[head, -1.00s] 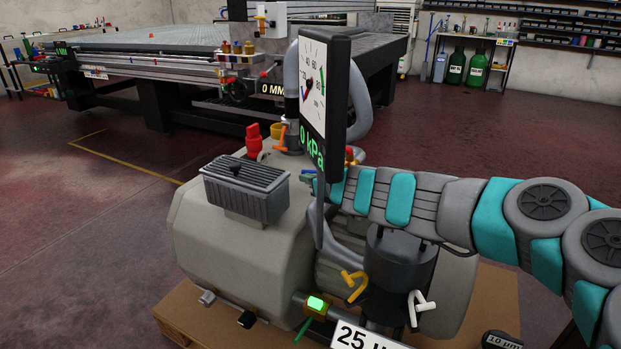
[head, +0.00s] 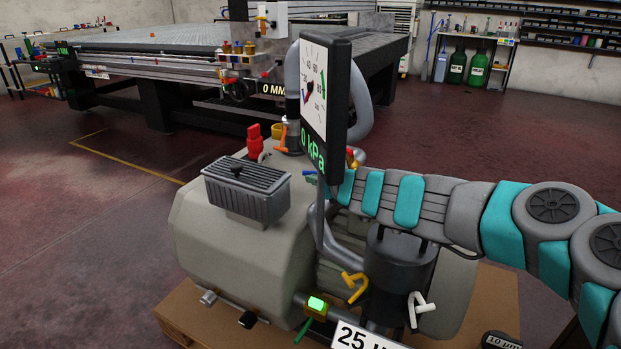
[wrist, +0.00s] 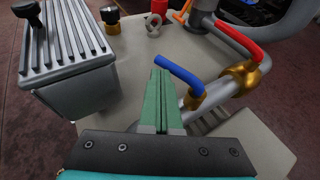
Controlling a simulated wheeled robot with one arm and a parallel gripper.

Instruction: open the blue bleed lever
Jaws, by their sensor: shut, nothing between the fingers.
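The blue bleed lever (wrist: 182,76) shows in the wrist view as a bent blue handle on a small brass fitting (wrist: 193,100). Its free end points up and left, and its other end bends down into the fitting. My gripper (wrist: 160,72) is shut and empty, its green fingers pressed together. The fingertips lie just left of the lever, close to its free end; I cannot tell whether they touch it. In the head view the blue lever (head: 310,172) is a small patch beside the gauge post, and the gauge and my arm hide most of that area.
The gauge panel (head: 314,92) stands upright close to my wrist and reads 0 kPa. A red-handled pipe (wrist: 238,42) with a brass joint lies right of the lever. The ribbed grey box (wrist: 75,45) is at left. Orange, yellow (head: 355,285) and white levers stick out around the pump.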

